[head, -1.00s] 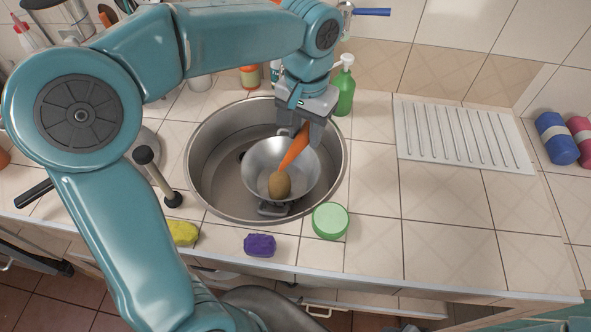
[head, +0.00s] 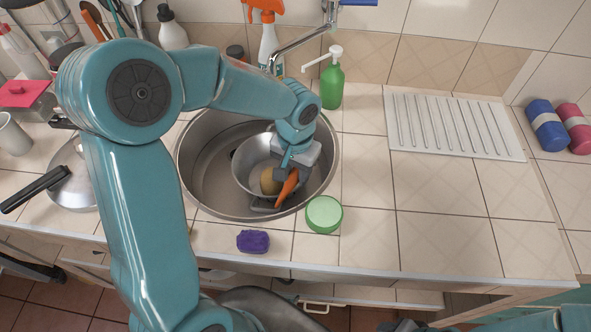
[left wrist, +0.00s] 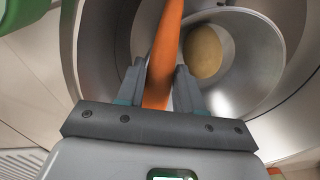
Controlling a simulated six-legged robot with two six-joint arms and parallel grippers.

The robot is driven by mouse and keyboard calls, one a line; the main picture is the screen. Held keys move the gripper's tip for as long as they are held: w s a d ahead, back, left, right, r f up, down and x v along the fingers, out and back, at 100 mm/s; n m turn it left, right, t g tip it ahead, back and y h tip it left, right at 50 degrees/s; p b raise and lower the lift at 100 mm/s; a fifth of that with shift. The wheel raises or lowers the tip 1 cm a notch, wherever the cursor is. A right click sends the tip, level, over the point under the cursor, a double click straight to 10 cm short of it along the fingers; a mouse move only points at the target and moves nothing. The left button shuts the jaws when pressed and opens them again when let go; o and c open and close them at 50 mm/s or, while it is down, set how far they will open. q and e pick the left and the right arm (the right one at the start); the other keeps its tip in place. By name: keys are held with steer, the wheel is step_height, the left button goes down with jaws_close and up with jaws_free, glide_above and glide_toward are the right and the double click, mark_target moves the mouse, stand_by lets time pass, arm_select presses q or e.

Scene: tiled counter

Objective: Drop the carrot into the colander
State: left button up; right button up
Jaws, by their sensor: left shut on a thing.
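My left gripper (head: 287,172) is shut on the orange carrot (head: 288,187), which tilts down from the fingers. In the left wrist view the carrot (left wrist: 164,50) stands between the two fingers (left wrist: 160,85). The metal colander (head: 240,173) sits in the round sink, and a brown potato-like item (head: 269,181) lies in it. In the head view the carrot overlaps the colander's right front side. In the left wrist view it is left of the potato-like item (left wrist: 203,52), near the colander's rim. I cannot tell whether it touches the colander. My right gripper is not in view.
The round sink (head: 205,195) surrounds the colander. A green round thing (head: 324,214) and a purple sponge (head: 253,241) lie at its front. A green pump bottle (head: 331,82) and the faucet (head: 300,42) stand behind.

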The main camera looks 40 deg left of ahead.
mark_target(296, 172)
arm_select(q)
steer(key=shift+f+b, duration=0.4)
steer(key=shift+b, duration=0.05)
steer(key=o, duration=1.1)
steer(key=shift+r, duration=0.1)
steer(key=shift+c, duration=0.2)
steer(key=shift+r+p, duration=0.4)
steer(key=shift+p, duration=0.15)
step_height(296, 172, up, 12)
steer(key=shift+p, duration=0.35)
